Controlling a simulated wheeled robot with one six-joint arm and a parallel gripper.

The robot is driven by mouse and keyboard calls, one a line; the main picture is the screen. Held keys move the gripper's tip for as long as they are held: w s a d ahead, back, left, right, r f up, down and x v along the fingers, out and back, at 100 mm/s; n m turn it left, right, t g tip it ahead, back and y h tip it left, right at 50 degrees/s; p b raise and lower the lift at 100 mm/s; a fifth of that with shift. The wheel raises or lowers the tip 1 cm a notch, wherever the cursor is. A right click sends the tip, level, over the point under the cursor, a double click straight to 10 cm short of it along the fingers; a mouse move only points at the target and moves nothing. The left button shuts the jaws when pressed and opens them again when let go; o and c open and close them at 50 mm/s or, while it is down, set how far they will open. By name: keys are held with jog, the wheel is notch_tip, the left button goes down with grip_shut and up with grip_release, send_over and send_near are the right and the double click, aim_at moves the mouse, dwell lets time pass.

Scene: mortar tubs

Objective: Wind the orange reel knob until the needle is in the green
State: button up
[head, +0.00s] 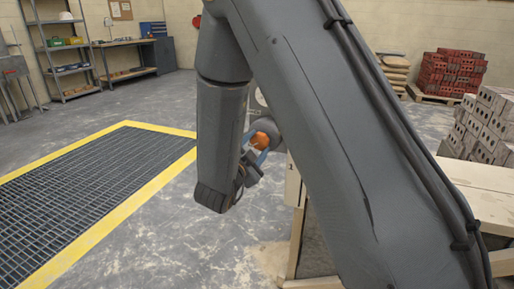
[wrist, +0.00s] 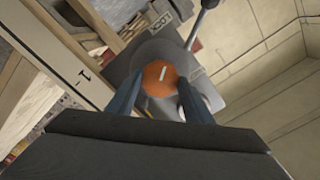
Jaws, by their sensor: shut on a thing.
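The orange reel knob (head: 262,139) shows partly in the head view beside my arm. In the wrist view the knob (wrist: 158,76) is round, with a white line tilted to the right at its top. My gripper (wrist: 154,88) is shut on it, with one blue finger on each side; it also shows in the head view (head: 261,153). Behind the knob is a grey housing (wrist: 150,50) with a lever (wrist: 198,22) and a "LOCK" label. The needle and the green zone are not visible; my arm hides much of the device in the head view.
A wooden bench (head: 480,205) stands at the right, next to stacked grey bricks (head: 486,128). Red bricks (head: 450,73) sit on a pallet behind. A yellow-edged floor grating (head: 85,185) lies at the left. The floor between grating and bench is clear.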

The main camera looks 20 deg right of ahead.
jog(key=shift+d+m+b, duration=0.1)
jog(key=shift+m+b, duration=0.35)
jog(key=shift+m, duration=0.75)
jog(key=o, duration=1)
jog(key=shift+o, duration=0.2)
jog(key=shift+s, duration=0.1)
jog(key=shift+s+a, duration=0.2)
jog(key=shift+a, duration=0.15)
jog(key=v, duration=0.7)
jog(key=shift+s, duration=0.1)
